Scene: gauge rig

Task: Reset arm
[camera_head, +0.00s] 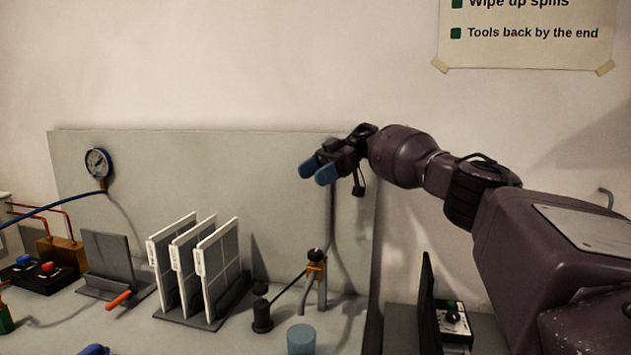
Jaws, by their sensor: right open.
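My right arm (405,157) comes in from the right and reaches out above the bench. My right gripper (317,173) has two blue fingertips, open and empty, in front of the grey back panel. It hangs in the air well above the brass valve fitting (316,268) and touches nothing that I can see. My left gripper is not in view.
A gauge (97,163) sits at the panel's left. White-framed panels (216,268) stand in a rack on the bench. A blue cup (301,339) is at the front. A black upright plate (427,305) and a control box (453,322) stand at right.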

